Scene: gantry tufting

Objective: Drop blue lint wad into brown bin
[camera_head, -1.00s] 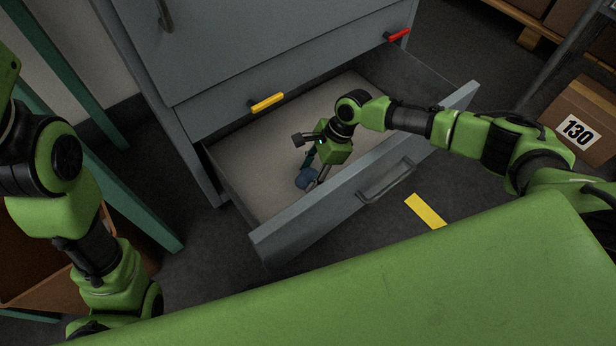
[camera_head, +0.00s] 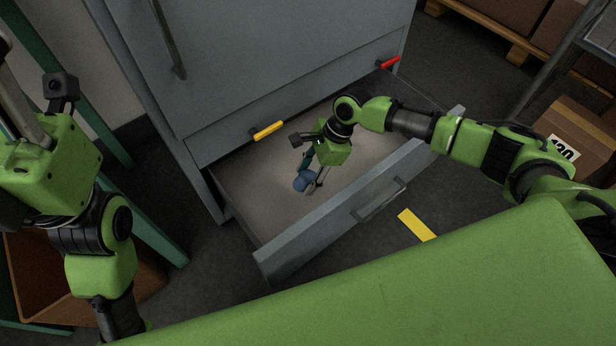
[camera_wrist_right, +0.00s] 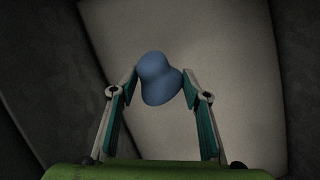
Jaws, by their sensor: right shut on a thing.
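The blue lint wad (camera_head: 301,181) is between the fingertips of my right gripper (camera_head: 311,178), over the open drawer (camera_head: 340,222). The right wrist view shows the wad (camera_wrist_right: 158,80) pinched between the two fingers of the right gripper (camera_wrist_right: 160,84), with the pale drawer floor beyond it. I cannot tell how high it is above that floor. The brown bin (camera_head: 150,284) stands on the floor at lower left, partly hidden behind my left arm. My left arm is at the left edge; its gripper fingers do not show clearly.
The grey cabinet (camera_head: 270,70) stands behind the drawer, with a yellow handle (camera_head: 268,130) and a red handle (camera_head: 389,62). A green post (camera_head: 160,232) stands by the bin. A cardboard box (camera_head: 580,130) is at right. A yellow floor strip (camera_head: 416,224) lies before the drawer.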

